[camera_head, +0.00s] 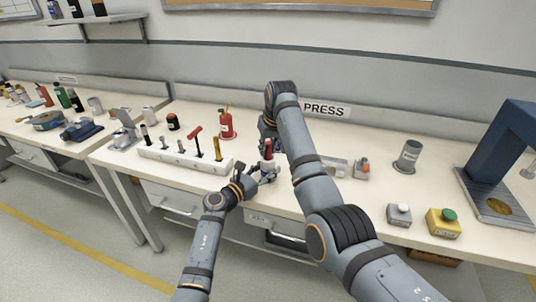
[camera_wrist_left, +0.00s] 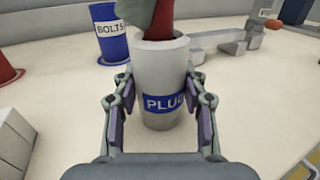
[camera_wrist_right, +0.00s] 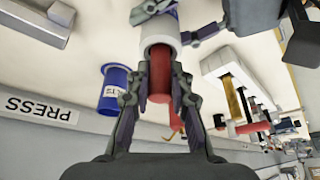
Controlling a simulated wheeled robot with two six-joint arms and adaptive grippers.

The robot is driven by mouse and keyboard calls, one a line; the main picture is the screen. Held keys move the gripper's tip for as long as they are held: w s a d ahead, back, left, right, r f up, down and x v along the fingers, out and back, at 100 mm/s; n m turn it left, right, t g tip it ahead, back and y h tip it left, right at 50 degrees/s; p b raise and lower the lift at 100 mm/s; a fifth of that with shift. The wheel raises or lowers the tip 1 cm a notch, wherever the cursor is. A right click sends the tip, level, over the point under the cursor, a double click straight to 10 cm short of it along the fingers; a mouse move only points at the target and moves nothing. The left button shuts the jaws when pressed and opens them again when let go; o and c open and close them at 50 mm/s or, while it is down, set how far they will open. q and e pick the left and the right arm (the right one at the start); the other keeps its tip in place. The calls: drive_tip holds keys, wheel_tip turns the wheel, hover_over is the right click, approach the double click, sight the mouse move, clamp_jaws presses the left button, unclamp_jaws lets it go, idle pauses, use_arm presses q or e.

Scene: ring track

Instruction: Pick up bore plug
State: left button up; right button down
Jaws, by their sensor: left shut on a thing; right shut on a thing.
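The red bore plug (camera_wrist_right: 160,75) stands partly inside a pale grey cup (camera_wrist_left: 160,85) with a blue PLUG label; its lower end is hidden in the cup. My left gripper (camera_wrist_left: 160,105) is shut on the cup's sides. My right gripper (camera_wrist_right: 157,95) is shut on the part of the plug above the cup's rim. In the head view the plug (camera_head: 267,146) shows beside my right arm, with my left gripper (camera_head: 263,172) just below it. My right gripper is largely hidden there behind its own arm.
A blue BOLTS cup (camera_wrist_left: 112,35) stands behind. A white tool rack (camera_head: 185,158) and a red container (camera_head: 226,124) stand to the left. A grey cup (camera_head: 407,155), two button boxes (camera_head: 443,223) and a blue press (camera_head: 500,150) stand to the right.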

wheel_tip(320, 180, up, 17)
drive_tip(key=shift+r, duration=0.2)
use_arm(q)
drive_tip(key=o, duration=1.2)
